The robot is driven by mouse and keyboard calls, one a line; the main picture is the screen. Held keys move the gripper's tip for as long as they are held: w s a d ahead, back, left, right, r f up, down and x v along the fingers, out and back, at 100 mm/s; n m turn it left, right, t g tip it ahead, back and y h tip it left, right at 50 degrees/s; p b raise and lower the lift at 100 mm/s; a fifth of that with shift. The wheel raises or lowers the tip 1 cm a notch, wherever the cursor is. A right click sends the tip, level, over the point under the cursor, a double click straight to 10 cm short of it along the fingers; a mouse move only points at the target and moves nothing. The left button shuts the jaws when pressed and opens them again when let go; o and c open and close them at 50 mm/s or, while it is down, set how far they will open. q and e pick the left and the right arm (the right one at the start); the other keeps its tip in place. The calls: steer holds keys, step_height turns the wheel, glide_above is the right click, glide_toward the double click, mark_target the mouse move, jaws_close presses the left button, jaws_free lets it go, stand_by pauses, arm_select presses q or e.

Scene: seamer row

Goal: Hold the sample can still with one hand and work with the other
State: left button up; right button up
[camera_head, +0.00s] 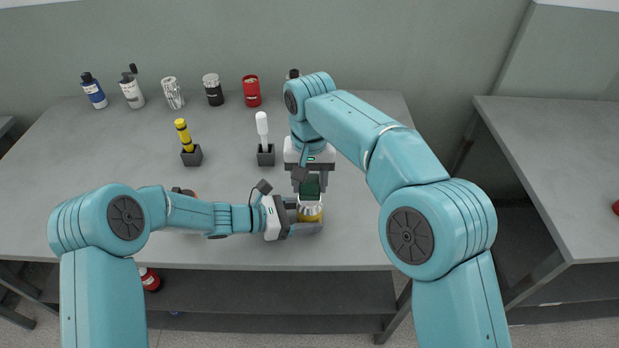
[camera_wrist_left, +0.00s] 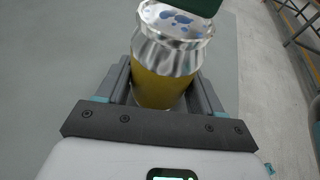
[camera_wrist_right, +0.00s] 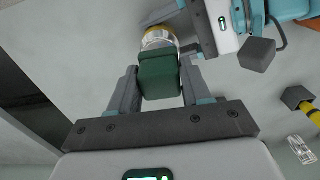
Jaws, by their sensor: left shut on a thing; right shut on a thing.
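The sample can (camera_head: 311,214) is yellow with a silver top and stands near the table's front edge. My left gripper (camera_wrist_left: 163,88) is shut around its sides; the can (camera_wrist_left: 165,75) looks upright. Blue spots lie on its silver lid (camera_wrist_left: 178,18). My right gripper (camera_wrist_right: 158,75) points down from above and is shut on a dark green block (camera_wrist_right: 160,77). The block also shows in the head view (camera_head: 309,187), directly over the can. In the left wrist view it covers the far edge of the lid. I cannot tell whether block and lid touch.
A yellow tool (camera_head: 184,134) and a white tool (camera_head: 262,130) stand in dark holders (camera_head: 192,156) mid-table. Bottles and cans, including a red can (camera_head: 251,91), line the back. Something behind my left arm is mostly hidden. Another table (camera_head: 560,150) stands at right.

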steer(key=shift+f, duration=0.65)
stand_by(0.5)
